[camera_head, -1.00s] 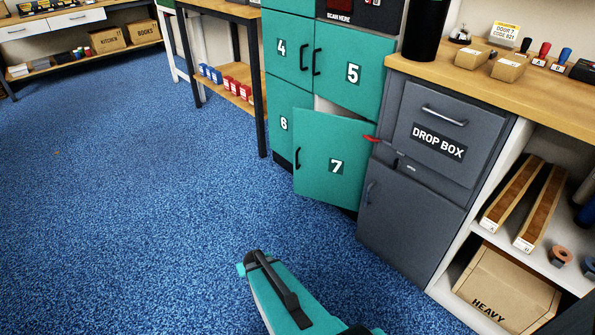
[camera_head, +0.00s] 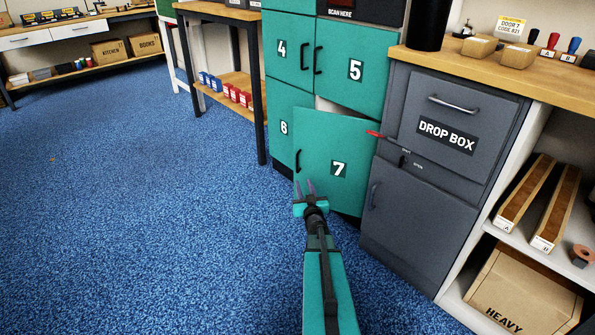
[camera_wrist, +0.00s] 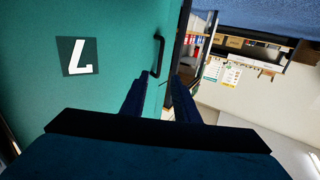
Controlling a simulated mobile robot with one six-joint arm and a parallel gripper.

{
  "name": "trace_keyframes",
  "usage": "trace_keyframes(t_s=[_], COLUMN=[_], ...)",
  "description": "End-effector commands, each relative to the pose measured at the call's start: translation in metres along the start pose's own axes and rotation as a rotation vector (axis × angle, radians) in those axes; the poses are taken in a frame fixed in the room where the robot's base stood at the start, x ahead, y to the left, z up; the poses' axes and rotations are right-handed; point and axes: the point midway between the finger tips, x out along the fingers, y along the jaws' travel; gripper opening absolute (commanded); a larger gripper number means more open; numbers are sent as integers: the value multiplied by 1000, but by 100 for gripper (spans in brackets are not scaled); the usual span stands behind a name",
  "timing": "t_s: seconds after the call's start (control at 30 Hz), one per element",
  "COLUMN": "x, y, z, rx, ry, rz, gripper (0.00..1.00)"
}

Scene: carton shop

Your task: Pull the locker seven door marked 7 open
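The locker seven door (camera_head: 325,135) is teal with a white 7 on a dark label. It stands ajar, with a pale gap along its top edge. Its black handle (camera_head: 298,161) is at the door's left edge. In the wrist view the door (camera_wrist: 110,30) fills the left side, and the handle (camera_wrist: 158,55) stands just ahead of the fingers. My gripper (camera_head: 306,187) is in front of the door's lower left part, just below the handle. In the wrist view my gripper (camera_wrist: 159,90) has its two fingers apart, with nothing between them.
Locker 6 (camera_head: 284,120) is at the left. Blue carpet (camera_head: 150,210) in front is clear. A shelf table (camera_head: 232,92) stands further left.

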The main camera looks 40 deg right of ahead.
Motion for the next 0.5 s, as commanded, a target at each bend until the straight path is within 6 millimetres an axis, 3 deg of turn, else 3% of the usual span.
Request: trace_keyframes(t_s=[0.5], x=[5], y=[1], z=[0], rx=[-1], ry=[2], rz=[0], gripper=[28])
